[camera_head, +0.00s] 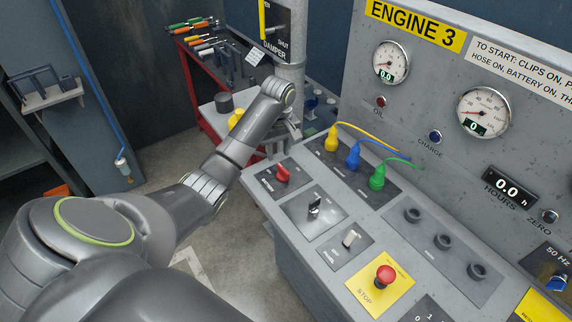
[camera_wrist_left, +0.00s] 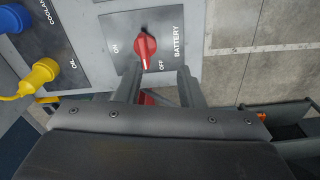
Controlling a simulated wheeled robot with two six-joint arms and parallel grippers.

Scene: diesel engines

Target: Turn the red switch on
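The red switch (camera_head: 282,174) is a rotary knob on the BATTERY plate, at the far left end of the sloped console. In the left wrist view the red switch (camera_wrist_left: 145,46) has a white mark pointing down towards the gripper, with ON to its left and OFF close to its lower right. My left gripper (camera_head: 292,131) hangs just beyond the plate in the head view. In the left wrist view its two fingers (camera_wrist_left: 160,85) are spread apart, with the knob ahead of them and apart from them. My right gripper is not in view.
Yellow (camera_head: 331,139), blue (camera_head: 353,157) and green (camera_head: 377,178) plugs with cables stand right of the switch. A black key switch (camera_head: 314,206), a toggle (camera_head: 350,238) and a red stop button (camera_head: 385,274) line the console's front. A red tool cart (camera_head: 207,108) stands behind my arm.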

